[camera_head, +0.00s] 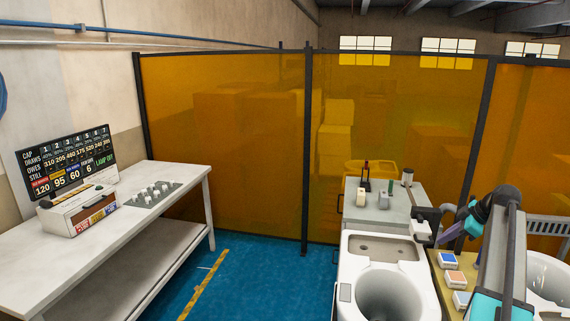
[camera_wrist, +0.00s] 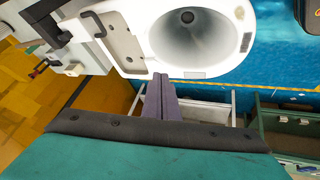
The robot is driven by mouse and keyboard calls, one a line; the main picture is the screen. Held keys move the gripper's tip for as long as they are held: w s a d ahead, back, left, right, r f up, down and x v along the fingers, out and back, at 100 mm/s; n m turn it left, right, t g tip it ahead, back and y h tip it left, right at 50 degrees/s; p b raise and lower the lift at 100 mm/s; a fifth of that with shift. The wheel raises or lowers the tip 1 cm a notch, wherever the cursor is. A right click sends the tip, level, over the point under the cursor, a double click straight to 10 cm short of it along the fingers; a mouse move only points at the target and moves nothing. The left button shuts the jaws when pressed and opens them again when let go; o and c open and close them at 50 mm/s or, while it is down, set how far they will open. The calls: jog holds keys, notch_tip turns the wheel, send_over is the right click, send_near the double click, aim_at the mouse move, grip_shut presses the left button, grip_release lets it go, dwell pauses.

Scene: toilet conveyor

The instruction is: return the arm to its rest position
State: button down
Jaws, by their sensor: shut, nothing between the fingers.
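My gripper (camera_wrist: 160,82) shows in the wrist view with its two purple-grey fingers pressed together and nothing between them. In that view the fingertips appear just below the edge of a white toilet (camera_wrist: 215,73); I cannot tell the height between them. In the head view my arm rises at the lower right and bends over at a dark joint. The teal and purple gripper end points down and left, to the right of the toilet (camera_head: 423,291). The fingertips are small and partly unclear there.
A grey cabinet (camera_head: 353,213) with small items stands behind the toilet. Colored buttons (camera_head: 455,279) sit on a panel beside it, with another white toilet (camera_head: 548,285) at the right edge. A workbench (camera_head: 110,228) with a display stands left. Blue floor (camera_head: 265,285) between is clear.

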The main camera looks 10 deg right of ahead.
jog(key=a+f+m+g, duration=0.1)
jog(key=a+f, duration=0.6)
jog(key=a, duration=0.2)
jog(key=a+f+m+g, duration=0.1)
jog(key=a+f+m, duration=0.1)
jog(key=a+f, duration=0.5)
jog(key=a+f+m+g, duration=0.1)
jog(key=a+f+m, duration=0.1)
jog(key=a+f, duration=0.6)
jog(key=shift+a+g, duration=0.4)
jog(key=shift+a, duration=2.3)
jog(key=s+a+f+m+g+h, duration=0.1)
jog(key=s+a+f+m, duration=0.1)
jog(key=s+a+f, duration=0.7)
jog(key=s+a+f+m+g+h, duration=0.1)
jog(key=s+a+f+m+h, duration=0.15)
jog(key=s+a+f, duration=0.65)
jog(key=s+a+f+g+b, duration=0.1)
jog(key=s+f+g+b, duration=0.1)
jog(key=s+f+b, duration=0.5)
jog(key=s+a+f+g+b, duration=0.1)
jog(key=s+f+b, duration=0.6)
jog(key=f, duration=1)
jog(key=s+f+g+b, duration=0.2)
jog(key=s+f+b, duration=0.5)
jog(key=f, duration=0.5)
jog(key=shift+s+a+g+y+b, duration=0.3)
jog(key=shift+a+g+y+b, duration=0.1)
jog(key=shift+b, duration=0.1)
jog(key=shift+f, duration=0.1)
